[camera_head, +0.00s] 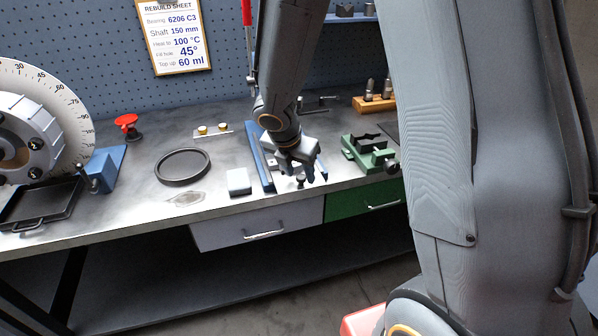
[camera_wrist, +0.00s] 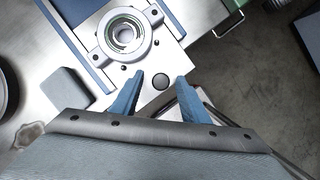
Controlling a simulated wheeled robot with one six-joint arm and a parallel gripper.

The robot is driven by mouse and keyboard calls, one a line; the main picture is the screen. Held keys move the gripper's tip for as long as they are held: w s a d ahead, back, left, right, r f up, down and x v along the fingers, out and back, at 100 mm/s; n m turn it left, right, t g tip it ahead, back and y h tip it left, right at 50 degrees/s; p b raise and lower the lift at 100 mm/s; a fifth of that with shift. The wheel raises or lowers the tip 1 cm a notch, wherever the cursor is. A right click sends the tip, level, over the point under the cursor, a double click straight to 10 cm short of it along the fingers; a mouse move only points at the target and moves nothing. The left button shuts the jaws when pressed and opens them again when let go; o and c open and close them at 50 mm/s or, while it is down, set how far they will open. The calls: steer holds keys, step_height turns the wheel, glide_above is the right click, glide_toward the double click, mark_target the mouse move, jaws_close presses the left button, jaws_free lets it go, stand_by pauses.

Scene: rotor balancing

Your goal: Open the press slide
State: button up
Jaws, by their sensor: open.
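The press slide is a pale metal plate (camera_wrist: 128,72) between blue rails (camera_wrist: 66,41). A round bearing housing (camera_wrist: 101,47) with bolted ears sits on it. A dark round knob (camera_wrist: 161,82) stands at the slide's near end. In the wrist view, my gripper (camera_wrist: 160,77) has its two blue fingers apart, one on each side of the knob. No contact with the knob can be made out. In the head view, my gripper (camera_head: 299,172) is over the slide's front end, near the bench edge, and hides part of it. The blue rail (camera_head: 261,157) shows to its left.
A grey block (camera_head: 238,182) and a dark ring (camera_head: 182,167) lie left of the slide. A green fixture (camera_head: 366,152) stands to the right. Below the bench top (camera_head: 215,213) are a grey drawer (camera_head: 258,225) and a green drawer (camera_head: 365,201), both with handles.

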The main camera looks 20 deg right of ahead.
steer(key=v, duration=0.7)
steer(key=shift+r, duration=0.35)
steer(key=shift+s+a, duration=0.1)
steer(key=s+d+f+m+g+y, duration=0.1)
steer(key=s+m, duration=0.5)
steer(key=m, duration=0.7)
steer(key=s+d+f+m+y+b, duration=0.1)
steer(key=s+m, duration=0.6)
steer(key=m, duration=0.7)
steer(key=shift+s+d+f+g+y+b, duration=0.2)
steer(key=shift+s+f+g+y+b, duration=0.15)
steer(key=shift+f+y, duration=0.2)
